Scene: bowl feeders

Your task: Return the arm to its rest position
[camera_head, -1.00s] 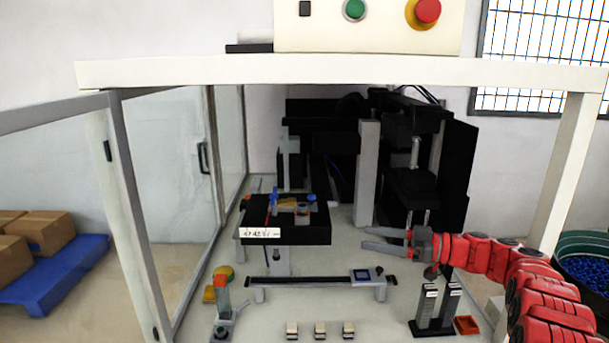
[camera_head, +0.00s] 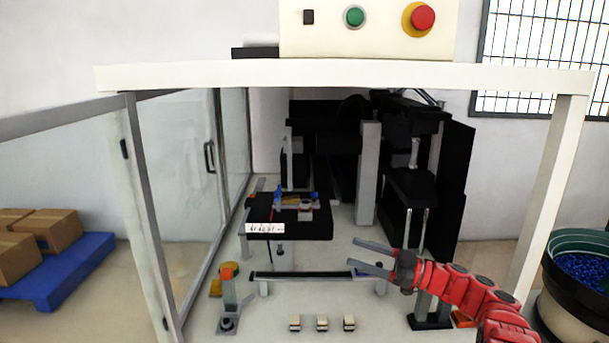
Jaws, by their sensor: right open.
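My right arm (camera_head: 455,290) is red and reaches in from the lower right. Its gripper (camera_head: 362,256) is grey, points left and is open, with nothing between its fingers. It is above the right end of the low bench (camera_head: 305,276) inside the machine frame and hides part of it. The arm also covers part of the grey twin-post stand (camera_head: 423,305). My left gripper is not in view.
The white machine frame (camera_head: 340,75) surrounds the workspace, with its glass door (camera_head: 60,190) open at left. A black fixture table (camera_head: 290,228) stands behind. Several small blocks (camera_head: 322,323) lie in front. A bowl of blue parts (camera_head: 585,272) stands at right.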

